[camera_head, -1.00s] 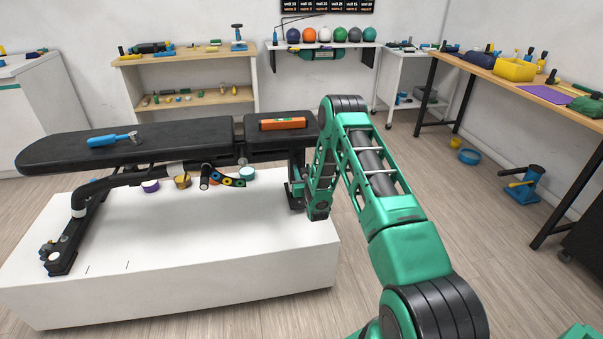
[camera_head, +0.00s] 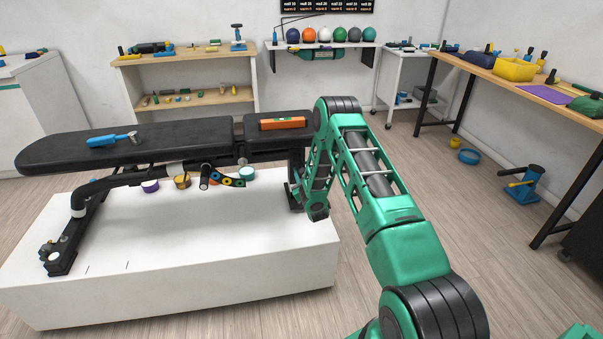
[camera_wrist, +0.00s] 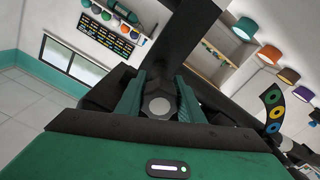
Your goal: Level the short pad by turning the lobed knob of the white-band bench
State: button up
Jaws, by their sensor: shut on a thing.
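The bench has a long black pad (camera_head: 130,140) and a short black pad (camera_head: 262,142); a white band (camera_head: 78,212) shows on its left leg. An orange spirit level (camera_head: 282,123) lies on the short pad; I cannot read its bubble. In the wrist view my gripper (camera_wrist: 160,98) has its two green fingers on either side of a dark knob with a pale metal centre (camera_wrist: 160,105). It is shut on this lobed knob; fingers and housing hide much of its outline.
A blue-handled tool (camera_head: 112,140) lies on the long pad. The bench stands on a white plinth (camera_head: 180,270). The bench's black post (camera_wrist: 190,35) rises close to my fingers.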

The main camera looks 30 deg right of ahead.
jog(key=shift+n, duration=1.6)
jog(key=shift+a, duration=0.1)
jog(key=o, duration=1)
jog(key=shift+o, duration=0.2)
jog(key=v, duration=1)
jog(key=shift+s, duration=0.35)
